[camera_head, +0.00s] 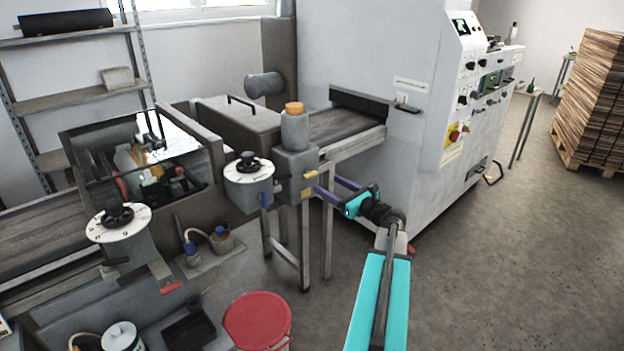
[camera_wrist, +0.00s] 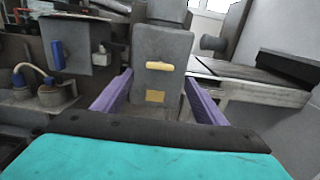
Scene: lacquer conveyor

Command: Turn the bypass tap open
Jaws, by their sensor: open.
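A small yellow bar handle (camera_head: 310,175) sits on the front of a grey box (camera_head: 291,163) at the conveyor's side; no readable label confirms it as the bypass tap. In the wrist view the yellow handle (camera_wrist: 159,66) lies horizontal, above an ochre plate (camera_wrist: 155,96). My gripper (camera_head: 327,186) is open, its purple fingers pointing at the box. In the wrist view my gripper (camera_wrist: 158,80) has one finger on each side of the handle and plate, with a wide gap and nothing held. Whether the fingertips touch the box cannot be told.
A dial housing (camera_head: 248,174) with a blue lever (camera_head: 265,220) stands left of the box. A red lever (camera_head: 170,287) sits further left under another dial. A large white machine (camera_head: 370,60) stands behind.

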